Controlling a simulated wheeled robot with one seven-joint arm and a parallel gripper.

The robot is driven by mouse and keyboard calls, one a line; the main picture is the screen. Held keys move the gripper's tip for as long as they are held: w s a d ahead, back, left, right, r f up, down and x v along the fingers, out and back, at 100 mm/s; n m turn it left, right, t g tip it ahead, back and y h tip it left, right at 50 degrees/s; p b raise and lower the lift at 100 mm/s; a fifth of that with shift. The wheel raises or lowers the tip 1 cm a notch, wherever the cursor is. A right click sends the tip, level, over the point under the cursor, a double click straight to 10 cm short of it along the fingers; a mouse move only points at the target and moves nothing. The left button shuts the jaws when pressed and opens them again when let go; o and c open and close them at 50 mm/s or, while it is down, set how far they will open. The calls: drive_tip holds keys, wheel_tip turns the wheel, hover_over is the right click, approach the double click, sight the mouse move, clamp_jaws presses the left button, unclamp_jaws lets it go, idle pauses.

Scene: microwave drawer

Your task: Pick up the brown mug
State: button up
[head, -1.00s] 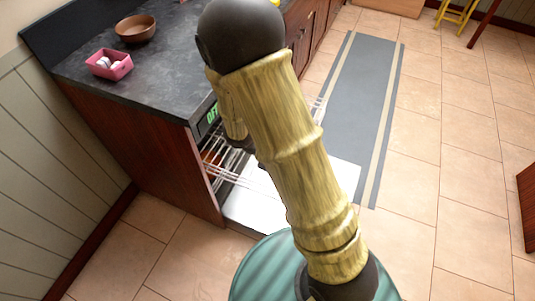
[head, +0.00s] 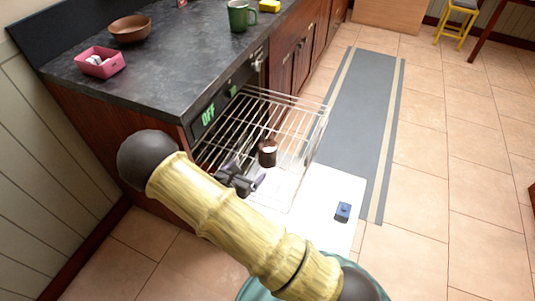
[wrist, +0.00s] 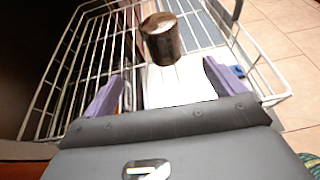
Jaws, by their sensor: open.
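The brown mug (head: 268,155) stands on or in the wire rack (head: 290,112) that is pulled out from under the counter. It is dark brown with a pale top. In the head view my gripper (head: 248,180) is at the near left part of the rack, lower left of the mug.
A white open door (head: 325,205) lies below the rack with a small blue object (head: 343,211) on it. On the counter are a green mug (head: 240,16), a brown bowl (head: 130,28) and a pink box (head: 99,62). Rack wires surround the mug.

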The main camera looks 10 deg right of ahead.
sight(262, 156)
drive_tip(key=b+x, duration=0.1)
drive_tip(key=x, duration=1)
drive_tip(key=shift+s+d+f, duration=0.1)
drive_tip(key=shift+f, duration=0.05)
drive_tip(key=shift+w+d+f, duration=0.1)
drive_tip(key=shift+w+d, duration=0.1)
drive_tip(key=shift+w, duration=0.1)
drive_tip(key=b+x, duration=0.1)
drive_tip(key=x, duration=0.4)
drive_tip(key=shift+d, duration=0.3)
drive_tip(key=shift+r, duration=0.25)
drive_tip(key=c, duration=1.4)
drive_tip(key=shift+o, duration=0.2)
drive_tip(key=shift+r, duration=0.1)
